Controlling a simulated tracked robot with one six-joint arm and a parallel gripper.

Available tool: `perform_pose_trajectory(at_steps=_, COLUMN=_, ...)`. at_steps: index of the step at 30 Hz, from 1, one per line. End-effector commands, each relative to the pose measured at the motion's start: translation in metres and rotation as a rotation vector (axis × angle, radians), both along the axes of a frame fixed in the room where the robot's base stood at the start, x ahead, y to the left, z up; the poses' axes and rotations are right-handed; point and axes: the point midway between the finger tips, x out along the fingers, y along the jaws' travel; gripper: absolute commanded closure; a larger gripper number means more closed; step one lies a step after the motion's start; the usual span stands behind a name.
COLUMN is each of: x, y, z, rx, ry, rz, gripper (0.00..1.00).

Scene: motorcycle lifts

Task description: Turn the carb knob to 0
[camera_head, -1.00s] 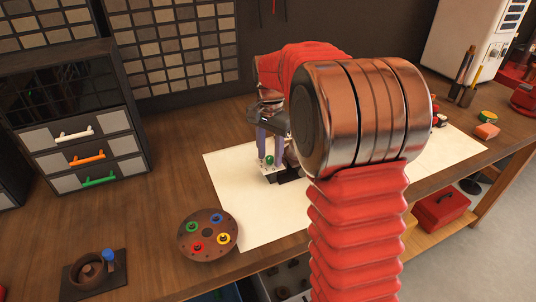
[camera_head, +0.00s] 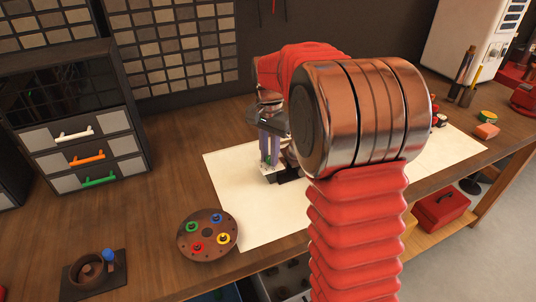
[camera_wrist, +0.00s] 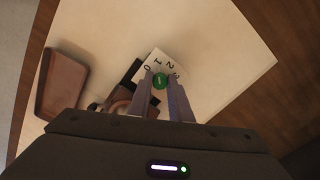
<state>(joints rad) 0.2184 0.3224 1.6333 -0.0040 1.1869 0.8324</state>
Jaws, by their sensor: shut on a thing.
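The green carb knob (camera_wrist: 160,80) sits on a white dial plate (camera_wrist: 152,64) marked 0, 1, 2 and 3 in the wrist view. The 0 is at the plate's left end and the 3 at its right. I cannot tell which number the knob points to. My gripper (camera_wrist: 160,84) is shut on the knob, one finger on each side. In the head view my gripper (camera_head: 269,160) points down at the carburetor, and its fingers partly cover the knob. My arm hides much of the carburetor there.
The carburetor stands on a cream mat (camera_head: 228,185) on the wooden bench. A brown tray (camera_wrist: 60,84) lies at left in the wrist view. A round holder with colored rings (camera_head: 208,234) is front left, and a drawer cabinet (camera_head: 80,120) stands at left.

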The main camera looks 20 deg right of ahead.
Motion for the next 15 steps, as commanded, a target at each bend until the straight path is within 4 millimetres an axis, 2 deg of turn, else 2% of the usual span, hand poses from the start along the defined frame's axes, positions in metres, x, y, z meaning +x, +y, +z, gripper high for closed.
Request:
perform_pose_trajectory(at_steps=8, x=0.0017, y=-0.0006, z=0.0006, rx=0.005, ry=-0.004, rz=0.041, gripper=1.00)
perform_pose_trajectory(at_steps=15, x=0.0022, y=-0.0016, z=0.0008, rx=0.003, ry=-0.006, rz=0.160, gripper=1.00)
